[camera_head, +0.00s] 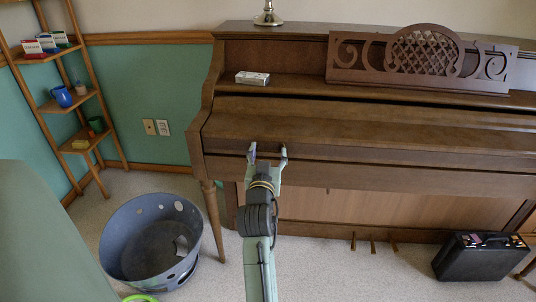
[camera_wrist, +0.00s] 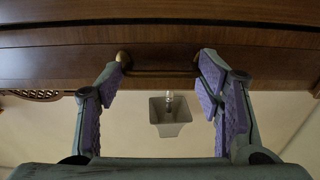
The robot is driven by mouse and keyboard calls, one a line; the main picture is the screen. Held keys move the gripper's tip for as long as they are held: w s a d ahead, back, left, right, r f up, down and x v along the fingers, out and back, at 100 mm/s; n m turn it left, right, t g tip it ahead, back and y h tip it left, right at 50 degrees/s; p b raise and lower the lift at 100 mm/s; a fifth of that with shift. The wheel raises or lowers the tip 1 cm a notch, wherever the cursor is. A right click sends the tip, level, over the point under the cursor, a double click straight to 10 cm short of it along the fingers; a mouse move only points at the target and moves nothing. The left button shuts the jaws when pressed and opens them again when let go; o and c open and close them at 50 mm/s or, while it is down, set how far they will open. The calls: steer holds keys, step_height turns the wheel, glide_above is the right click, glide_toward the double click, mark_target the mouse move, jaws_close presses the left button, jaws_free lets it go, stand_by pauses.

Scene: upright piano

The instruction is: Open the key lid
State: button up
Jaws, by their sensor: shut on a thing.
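The upright piano's key lid (camera_head: 360,132) is a long brown wooden panel below the music stand, and it lies closed. A brass bar handle (camera_wrist: 160,73) is on the wood at the front in the wrist view. My gripper (camera_head: 268,153) is at the lid's front edge, left of the piano's middle. In the wrist view, its purple-padded fingers (camera_wrist: 163,66) stand wide apart, one at each end of the handle, shut on it along its length.
A blue-grey round bin (camera_head: 112,240) stands on the floor at left, near the piano's front leg (camera_head: 213,215). A black briefcase (camera_head: 478,262) stands at lower right. A small box (camera_head: 252,78) and the music stand (camera_head: 420,62) are above the lid.

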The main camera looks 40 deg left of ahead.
mark_target(276, 100)
steer(key=shift+w+a+r+p, duration=0.2)
steer(key=shift+w+r+p, duration=0.2)
steer(key=shift+r+p, duration=0.6)
steer(key=w+a+r+g+p, duration=0.1)
steer(key=p, duration=0.2)
steer(key=w+a+r+g+h+p, duration=0.1)
steer(key=w+p, duration=0.1)
steer(key=p, duration=0.1)
steer(key=shift+w+a+r, duration=0.1)
steer(key=shift+a+r, duration=0.05)
steer(key=shift+r, duration=0.2)
steer(key=shift+g+h, duration=0.6)
steer(key=shift+h, duration=0.1)
steer(key=w+a+r+p, duration=0.1)
steer(key=w+a, duration=0.1)
steer(key=w, duration=0.1)
steer(key=w+a+p, duration=0.1)
steer(key=w+a, duration=0.1)
steer(key=w, duration=0.1)
steer(key=w+a+r+p, duration=0.1)
steer(key=w+a+p, duration=0.1)
steer(key=w, duration=0.1)
steer(key=shift+w+a+r, duration=0.2)
steer(key=shift+a+r, duration=0.15)
steer(key=shift+a, duration=0.05)
steer(key=shift+w+a+r, duration=0.2)
steer(key=shift+w+a, duration=0.25)
steer(key=shift+w, duration=0.2)
steer(key=o, duration=1.5)
steer(key=shift+d, duration=0.1)
